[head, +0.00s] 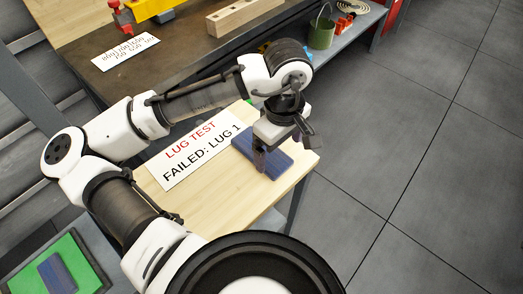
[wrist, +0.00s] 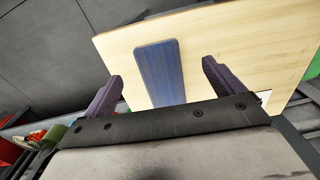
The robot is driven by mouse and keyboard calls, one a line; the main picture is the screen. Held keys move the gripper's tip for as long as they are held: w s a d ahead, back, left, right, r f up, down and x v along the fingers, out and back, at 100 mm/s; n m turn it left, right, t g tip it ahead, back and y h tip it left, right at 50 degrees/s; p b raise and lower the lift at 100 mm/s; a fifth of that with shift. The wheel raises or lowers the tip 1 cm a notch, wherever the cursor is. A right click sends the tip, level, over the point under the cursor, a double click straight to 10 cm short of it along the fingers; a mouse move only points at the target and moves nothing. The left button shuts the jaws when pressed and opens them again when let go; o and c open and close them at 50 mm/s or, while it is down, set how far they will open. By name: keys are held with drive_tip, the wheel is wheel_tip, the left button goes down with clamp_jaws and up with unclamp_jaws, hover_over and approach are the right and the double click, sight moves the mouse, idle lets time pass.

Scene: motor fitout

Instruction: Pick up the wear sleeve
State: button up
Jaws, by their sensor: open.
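A flat blue rectangular piece (head: 273,163) lies on the light wooden table top, near its right edge. It may be the wear sleeve; its shape alone does not settle this. My gripper (head: 284,148) is above it, pointing down and partly hiding it. In the wrist view the blue piece (wrist: 160,72) shows lengthwise between the two dark purple fingers of my open gripper (wrist: 163,70), with a gap on each side. Nothing is held. Whether the fingertips reach down to its height is unclear.
A sign reading "LUG TEST FAILED: LUG 1" (head: 197,155) lies on the table. A similar blue piece (head: 57,273) rests on a green mat (head: 84,250) at lower left. Floor at right is clear.

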sight(280, 165)
drive_tip(key=f, duration=0.6)
drive_tip(key=shift+w+d+f, duration=0.15)
drive_tip(key=shift+d+f, duration=0.05)
drive_tip(key=shift+c, duration=0.2)
drive_tip(key=c, duration=1.1)
drive_tip(key=shift+r, duration=0.15)
